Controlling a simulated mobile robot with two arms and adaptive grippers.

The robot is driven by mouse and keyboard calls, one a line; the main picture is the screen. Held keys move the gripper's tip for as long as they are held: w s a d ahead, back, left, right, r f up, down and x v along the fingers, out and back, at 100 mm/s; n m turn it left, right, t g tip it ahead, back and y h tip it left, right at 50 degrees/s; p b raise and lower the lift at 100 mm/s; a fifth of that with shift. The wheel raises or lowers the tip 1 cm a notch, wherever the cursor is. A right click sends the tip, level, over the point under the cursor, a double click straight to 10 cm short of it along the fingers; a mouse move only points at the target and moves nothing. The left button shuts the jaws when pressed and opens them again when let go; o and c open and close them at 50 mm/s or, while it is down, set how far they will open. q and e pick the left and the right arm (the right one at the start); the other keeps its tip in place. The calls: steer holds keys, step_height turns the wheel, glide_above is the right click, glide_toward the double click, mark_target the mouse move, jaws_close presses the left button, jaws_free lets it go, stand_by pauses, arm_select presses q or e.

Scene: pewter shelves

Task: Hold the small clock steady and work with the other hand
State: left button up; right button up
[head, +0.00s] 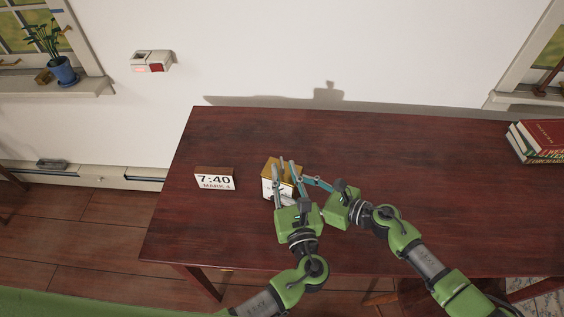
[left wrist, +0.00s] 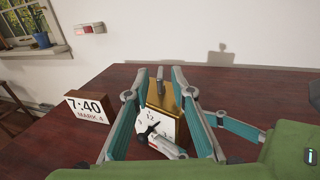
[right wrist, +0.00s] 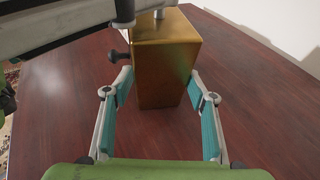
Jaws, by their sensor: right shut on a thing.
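The small clock (head: 270,164) is a gold box with a white face, standing on the dark red table (head: 420,170). My right gripper (head: 300,176) comes in from the right. In the right wrist view its fingers close on the sides of the clock (right wrist: 165,70). The left gripper's finger hides part of the face.
A white block reading 7:40 MARK 4 (head: 214,180) stands left of the clock. Books (head: 540,140) lie at the table's far right. A white and red box (head: 150,62) is on the wall; a potted plant (head: 62,70) is on the sill. The table's right half is mostly clear.

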mark_target(282, 163)
arm_select(q)
steer(key=shift+x, duration=1.65)
jaws_close()
steer(key=shift+a+m+h, duration=0.2)
steer(key=shift+m+h, duration=0.4)
steer(key=shift+h, duration=0.3)
